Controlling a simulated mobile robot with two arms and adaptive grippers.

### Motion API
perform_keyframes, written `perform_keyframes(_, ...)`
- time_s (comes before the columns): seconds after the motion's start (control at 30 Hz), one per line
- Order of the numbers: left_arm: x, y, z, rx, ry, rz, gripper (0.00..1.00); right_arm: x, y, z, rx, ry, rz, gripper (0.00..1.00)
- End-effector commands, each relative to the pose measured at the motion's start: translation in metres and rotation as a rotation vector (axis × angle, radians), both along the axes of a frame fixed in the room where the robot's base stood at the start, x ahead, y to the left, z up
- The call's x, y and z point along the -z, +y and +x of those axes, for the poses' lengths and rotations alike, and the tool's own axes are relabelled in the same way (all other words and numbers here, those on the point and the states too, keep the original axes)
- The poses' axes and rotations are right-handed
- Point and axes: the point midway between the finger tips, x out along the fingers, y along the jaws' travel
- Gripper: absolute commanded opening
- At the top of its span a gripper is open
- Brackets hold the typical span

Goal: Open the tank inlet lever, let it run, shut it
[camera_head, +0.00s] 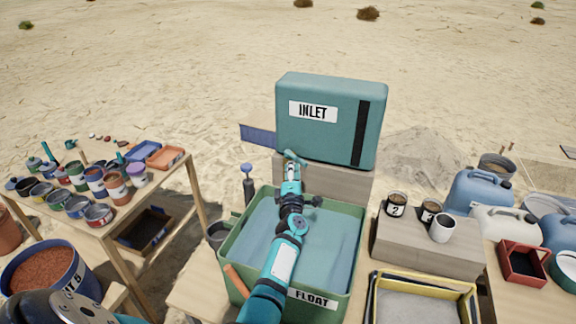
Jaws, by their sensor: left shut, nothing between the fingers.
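The teal inlet box (345,135), labelled INLET, stands on a block (350,183) behind the green tank (357,228). The tank holds blue water (343,235) and has a FLOAT label (312,299) on its near side. My left arm reaches over the tank from the front. My left gripper (291,170) is shut and empty, at the lower left front of the inlet box. A small teal piece at the fingertips may be the inlet lever; the gripper partly covers it, and I cannot tell its position or whether they touch. My right gripper is not in view.
A wooden table with several paint pots (97,214) and trays (165,154) is at left. A block with cups (441,229), a yellow-rimmed tray (420,283) and jugs (480,190) stand at right. A blue-knobbed post (248,185) is close left of the tank.

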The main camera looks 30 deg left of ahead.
Motion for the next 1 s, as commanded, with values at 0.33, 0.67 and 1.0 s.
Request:
perform_keyframes(0.33, 0.002, -0.012, 0.016, 0.004, -0.002, 0.000, 0.00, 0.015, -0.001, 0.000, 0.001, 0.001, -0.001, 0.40)
perform_keyframes(0.67, 0.001, -0.017, 0.027, 0.005, -0.001, 0.001, 0.00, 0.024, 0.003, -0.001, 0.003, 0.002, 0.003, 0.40)
perform_keyframes(1.0, 0.000, -0.019, 0.030, 0.005, -0.001, 0.001, 0.00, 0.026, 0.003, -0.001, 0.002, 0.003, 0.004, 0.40)
